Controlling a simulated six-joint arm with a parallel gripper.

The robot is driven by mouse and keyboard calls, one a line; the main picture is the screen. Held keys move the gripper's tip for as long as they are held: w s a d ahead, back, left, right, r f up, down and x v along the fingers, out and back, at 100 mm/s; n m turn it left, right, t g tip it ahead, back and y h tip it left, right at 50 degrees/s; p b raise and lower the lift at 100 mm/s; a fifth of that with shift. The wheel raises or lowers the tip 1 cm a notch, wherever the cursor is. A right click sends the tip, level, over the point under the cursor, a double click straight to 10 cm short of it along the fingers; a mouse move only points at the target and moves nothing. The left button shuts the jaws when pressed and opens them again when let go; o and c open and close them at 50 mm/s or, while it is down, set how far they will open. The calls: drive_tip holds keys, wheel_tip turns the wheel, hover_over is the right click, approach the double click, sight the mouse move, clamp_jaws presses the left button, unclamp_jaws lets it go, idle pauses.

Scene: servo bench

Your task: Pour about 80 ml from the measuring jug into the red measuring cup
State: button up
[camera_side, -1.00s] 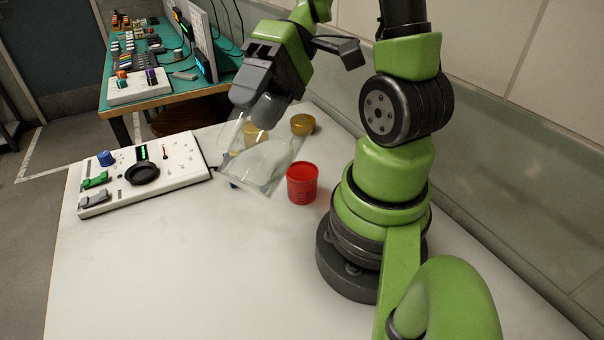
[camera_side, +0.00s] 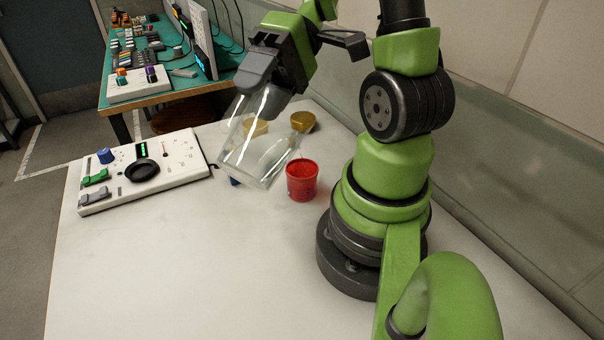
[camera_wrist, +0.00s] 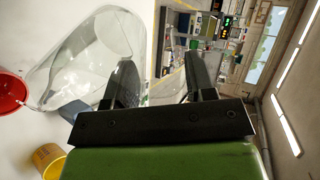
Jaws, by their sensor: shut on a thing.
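The clear measuring jug (camera_side: 262,150) is held tilted above the table by my gripper (camera_side: 262,88), which is shut on it. In the side view its lower end hangs just left of the red measuring cup (camera_side: 302,182), which stands upright on the table. In the wrist view the jug (camera_wrist: 85,65) fills the upper left, beside the fingers of my gripper (camera_wrist: 160,88). Its narrow end points at the red cup (camera_wrist: 10,92), cut off by the left edge. I see no clear stream between them, and the liquid level in the jug is hard to tell.
A blue object (camera_side: 234,182) is partly hidden below the jug. A white control panel (camera_side: 145,170) lies at left. The front of the white table (camera_side: 180,270) is clear.

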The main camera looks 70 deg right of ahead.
sight(240, 144)
drive_tip(key=shift+d+r, duration=0.1)
drive_tip(key=shift+p, duration=0.35)
idle(0.5)
drive_tip(key=shift+s+d+r+y+p, duration=0.1)
drive_tip(key=shift+d+r+y+p, duration=0.3)
drive_tip(key=shift+y+p, duration=0.4)
idle(1.2)
drive_tip(key=shift+a, duration=0.1)
drive_tip(key=shift+w+a+f+h, duration=0.1)
drive_tip(key=shift+a+f+h, duration=0.25)
drive_tip(key=shift+a+h, duration=0.25)
drive_tip(key=shift+w+a+f+h, duration=0.1)
drive_tip(key=shift+a+f+h, duration=0.25)
drive_tip(key=shift+a+h, duration=0.2)
drive_tip(key=shift+w+a+f+g+h+b, duration=0.2)
drive_tip(key=shift+a+f+h, duration=0.2)
drive_tip(key=shift+f+h, duration=0.3)
drive_tip(key=shift+w+a+f+g+h+b, duration=0.1)
drive_tip(key=shift+a+f+g+h+b, duration=0.1)
drive_tip(key=shift+a+f+h, duration=0.4)
drive_tip(key=shift+d+r, duration=0.15)
drive_tip(key=shift+d, duration=0.1)
drive_tip(key=shift+h, duration=0.25)
